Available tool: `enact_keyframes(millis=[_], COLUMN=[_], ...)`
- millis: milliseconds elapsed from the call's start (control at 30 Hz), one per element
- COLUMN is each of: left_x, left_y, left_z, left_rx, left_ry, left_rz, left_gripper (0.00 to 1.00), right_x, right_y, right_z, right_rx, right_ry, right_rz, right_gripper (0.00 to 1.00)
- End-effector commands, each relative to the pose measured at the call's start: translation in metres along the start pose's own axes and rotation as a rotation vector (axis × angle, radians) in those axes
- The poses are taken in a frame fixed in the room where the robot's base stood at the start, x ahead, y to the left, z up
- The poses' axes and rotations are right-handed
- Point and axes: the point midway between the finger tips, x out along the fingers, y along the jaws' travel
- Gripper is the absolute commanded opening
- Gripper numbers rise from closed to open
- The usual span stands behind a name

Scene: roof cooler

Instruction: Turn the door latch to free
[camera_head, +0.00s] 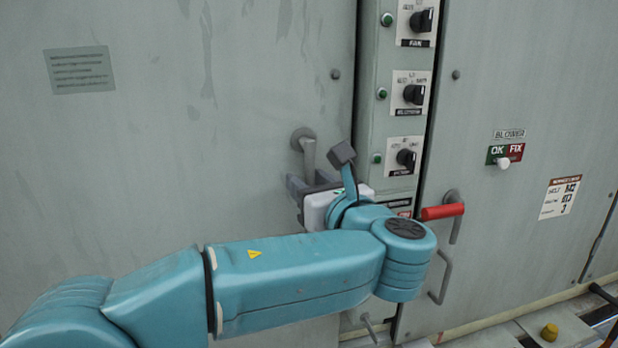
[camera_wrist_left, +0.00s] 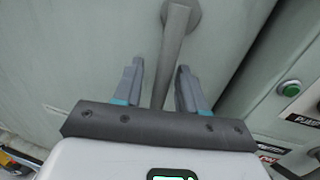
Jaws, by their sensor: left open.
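A grey lever latch (camera_head: 308,152) hangs downward from a round pivot on the left door panel. It also shows in the left wrist view (camera_wrist_left: 174,50), running down from its round boss at the top. My left gripper (camera_head: 303,184) is at the lever's lower part. In the left wrist view my left gripper (camera_wrist_left: 160,70) is open, with one finger on each side of the lever and visible gaps beside it. The lever's lower end is hidden behind the gripper body. My right gripper is not in view.
A column of black rotary switches (camera_head: 409,157) and green buttons (camera_head: 382,94) stands right of the lever. The right door carries a pull handle (camera_head: 443,277) and an OK/FIX slider (camera_head: 503,163). My left arm crosses the lower middle. The left panel is mostly bare.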

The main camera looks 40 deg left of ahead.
Motion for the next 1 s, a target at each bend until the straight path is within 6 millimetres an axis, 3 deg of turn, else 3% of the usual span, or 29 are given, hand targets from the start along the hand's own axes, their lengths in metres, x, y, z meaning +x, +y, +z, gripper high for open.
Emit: enact_keyframes(millis=[367, 500, 1000], left_x=[0.007, 0.007, 0.014], left_y=[-0.001, -0.001, 0.009], left_z=[0.0, 0.0, 0.002], left_rx=[0.0, 0.0, 0.074], left_ry=[0.001, 0.001, -0.014], left_rz=[0.0, 0.0, 0.002], left_gripper=[0.41, 0.0, 0.0], right_x=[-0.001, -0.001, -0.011], right_y=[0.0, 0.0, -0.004], right_z=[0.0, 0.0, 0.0], right_rx=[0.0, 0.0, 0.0], right_ry=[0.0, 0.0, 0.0], right_rz=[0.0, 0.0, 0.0], right_gripper=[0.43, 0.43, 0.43])
